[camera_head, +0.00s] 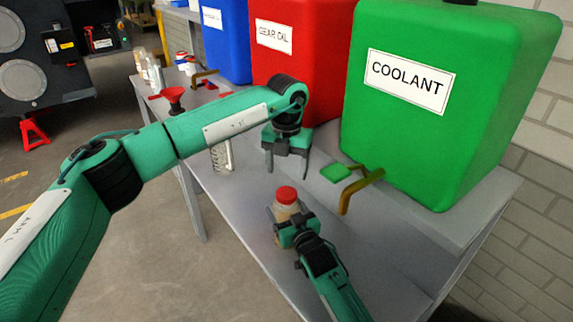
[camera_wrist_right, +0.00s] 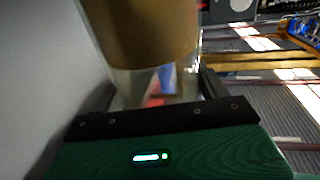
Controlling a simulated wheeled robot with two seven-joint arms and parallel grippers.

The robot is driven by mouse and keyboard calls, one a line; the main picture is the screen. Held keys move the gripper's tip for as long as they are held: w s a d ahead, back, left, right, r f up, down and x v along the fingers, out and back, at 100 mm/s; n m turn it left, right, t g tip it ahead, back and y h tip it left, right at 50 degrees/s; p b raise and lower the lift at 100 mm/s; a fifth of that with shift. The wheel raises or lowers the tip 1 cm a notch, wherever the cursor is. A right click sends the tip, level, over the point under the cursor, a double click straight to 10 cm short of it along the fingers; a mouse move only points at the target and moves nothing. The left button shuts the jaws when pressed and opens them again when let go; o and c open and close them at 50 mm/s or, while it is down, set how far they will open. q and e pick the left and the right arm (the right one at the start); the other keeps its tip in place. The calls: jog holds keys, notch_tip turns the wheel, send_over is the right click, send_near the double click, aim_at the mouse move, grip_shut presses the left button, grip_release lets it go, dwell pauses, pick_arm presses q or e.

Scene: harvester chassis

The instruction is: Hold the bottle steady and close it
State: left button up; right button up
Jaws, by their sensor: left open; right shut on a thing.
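A bottle (camera_head: 288,211) with a pale tan body stands upright on the lower grey surface in the head view. A red cap (camera_head: 287,194) sits on its top; I cannot tell how tightly. My right gripper (camera_head: 285,228) is shut around the bottle's body from the front. In the right wrist view the bottle (camera_wrist_right: 150,35) fills the space between the fingers, brown above and clear below. My left gripper (camera_head: 287,166) is open and empty, fingers pointing down, above and behind the bottle and apart from the cap.
A green coolant tank (camera_head: 410,130) stands right, with a brass tap (camera_head: 360,187) near the bottle. A red gear oil tank (camera_head: 300,60) and a blue tank (camera_head: 227,40) stand behind. The lower surface is mostly clear.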

aim_at(286, 193)
pick_arm(q)
jog(key=n, duration=0.6)
jog(key=shift+r+n, duration=0.2)
jog(key=shift+n, duration=0.1)
jog(key=shift+f, duration=4)
